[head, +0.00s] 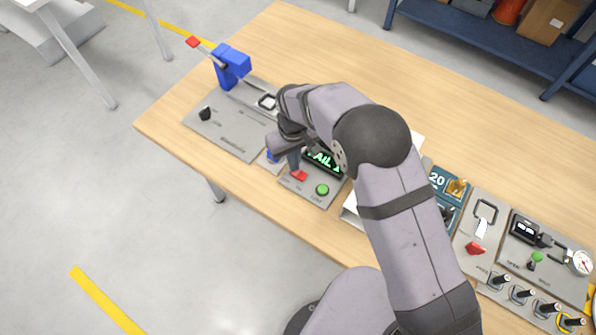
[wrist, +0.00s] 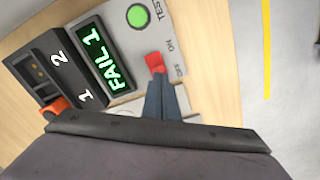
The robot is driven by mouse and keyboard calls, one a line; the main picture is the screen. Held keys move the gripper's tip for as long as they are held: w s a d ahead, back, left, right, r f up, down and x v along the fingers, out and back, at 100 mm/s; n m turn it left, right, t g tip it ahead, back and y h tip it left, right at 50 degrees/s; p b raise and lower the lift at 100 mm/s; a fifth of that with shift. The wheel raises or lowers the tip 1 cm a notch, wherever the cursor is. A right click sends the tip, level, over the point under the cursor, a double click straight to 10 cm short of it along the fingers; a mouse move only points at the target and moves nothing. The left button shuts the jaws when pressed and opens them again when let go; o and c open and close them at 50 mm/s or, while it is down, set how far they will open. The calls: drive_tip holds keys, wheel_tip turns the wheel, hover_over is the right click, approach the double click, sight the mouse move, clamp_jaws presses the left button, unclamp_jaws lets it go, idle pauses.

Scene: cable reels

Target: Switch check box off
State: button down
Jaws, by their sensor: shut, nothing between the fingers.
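The check box (head: 310,193) is a grey panel near the table's front edge, with a lit display (head: 322,160) and a green button (head: 322,189). In the wrist view the display (wrist: 106,60) reads FAIL 1 and the green button (wrist: 138,16) is marked TEST. A red switch (wrist: 154,63) sits beside ON and OFF labels; its position is unclear. It also shows in the head view (head: 299,176). My gripper (wrist: 158,84) is shut and empty, its fingertips right at the red switch. I cannot tell whether they touch. The fingers hide part of the panel.
A black block (wrist: 48,68) marked 1 and 2, with an orange part, stands beside the display. A grey plate (head: 232,128) with a black knob and a blue clamp (head: 231,66) lie left. Several panels with levers and a gauge (head: 580,262) stand right. The table's back is clear.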

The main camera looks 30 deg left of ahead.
drive_tip(key=shift+f, duration=0.3)
drive_tip(key=shift+f+b, duration=0.45)
wheel_tip(320, 180, up, 7)
drive_tip(key=p, duration=0.4)
drive_tip(key=shift+p, duration=0.4)
drive_tip(key=shift+a, duration=0.1)
